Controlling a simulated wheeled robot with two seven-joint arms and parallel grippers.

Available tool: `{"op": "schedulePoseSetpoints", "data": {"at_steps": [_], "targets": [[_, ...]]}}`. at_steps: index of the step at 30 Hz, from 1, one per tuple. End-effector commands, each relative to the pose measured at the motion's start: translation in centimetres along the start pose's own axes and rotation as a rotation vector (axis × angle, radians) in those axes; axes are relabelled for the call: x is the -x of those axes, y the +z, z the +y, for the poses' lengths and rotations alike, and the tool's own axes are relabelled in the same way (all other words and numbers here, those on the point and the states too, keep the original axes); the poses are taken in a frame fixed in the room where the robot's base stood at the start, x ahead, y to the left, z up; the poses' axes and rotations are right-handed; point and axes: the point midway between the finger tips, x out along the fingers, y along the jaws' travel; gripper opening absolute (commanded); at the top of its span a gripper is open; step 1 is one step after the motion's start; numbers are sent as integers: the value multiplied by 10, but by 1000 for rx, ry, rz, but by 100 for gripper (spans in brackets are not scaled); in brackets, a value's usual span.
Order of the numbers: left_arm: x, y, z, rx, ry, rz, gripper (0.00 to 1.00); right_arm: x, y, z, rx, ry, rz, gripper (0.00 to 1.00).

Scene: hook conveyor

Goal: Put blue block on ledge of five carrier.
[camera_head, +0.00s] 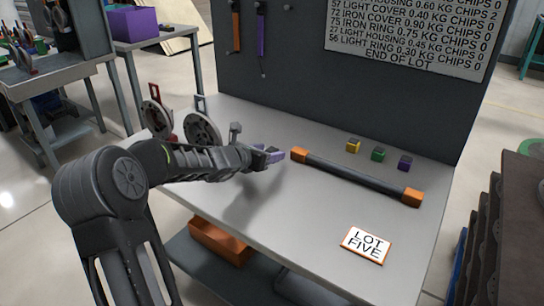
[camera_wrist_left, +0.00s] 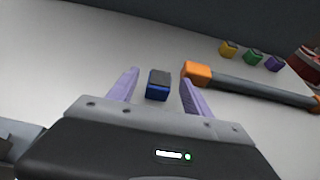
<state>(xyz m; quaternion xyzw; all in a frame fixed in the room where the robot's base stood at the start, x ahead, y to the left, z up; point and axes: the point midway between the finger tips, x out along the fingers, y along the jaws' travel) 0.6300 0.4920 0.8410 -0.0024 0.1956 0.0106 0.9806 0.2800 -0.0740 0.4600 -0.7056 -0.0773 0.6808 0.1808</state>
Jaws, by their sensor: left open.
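The blue block (camera_wrist_left: 158,85) sits on the grey table (camera_head: 315,225). In the left wrist view it lies between the two purple fingers of my left gripper (camera_wrist_left: 160,77), with a gap on both sides. My left gripper (camera_head: 268,155) is open and low over the table in the head view. The blue block cannot be made out there. Two round metal carriers, one with a red part (camera_head: 155,112) and one with a grey top (camera_head: 201,125), stand at the table's left. I cannot tell which is the five carrier. My right gripper is out of view.
Yellow (camera_head: 353,146), green (camera_head: 378,154) and purple (camera_head: 404,163) blocks stand in a row at the back. A dark bar with orange ends (camera_head: 350,178) lies right of my left gripper. A LOT FIVE card (camera_head: 366,245) lies near the front. The table's front middle is clear.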

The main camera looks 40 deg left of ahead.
Motion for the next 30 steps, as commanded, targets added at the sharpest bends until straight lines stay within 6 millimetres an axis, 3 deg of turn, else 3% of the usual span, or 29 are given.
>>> {"op": "schedulePoseSetpoints", "data": {"at_steps": [20, 30], "targets": [[-6, 0, 0, -1, 0, -1, 58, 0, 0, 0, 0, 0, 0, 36], [-6, 0, 0, -1, 0, -1, 30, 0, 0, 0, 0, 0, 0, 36]]}}
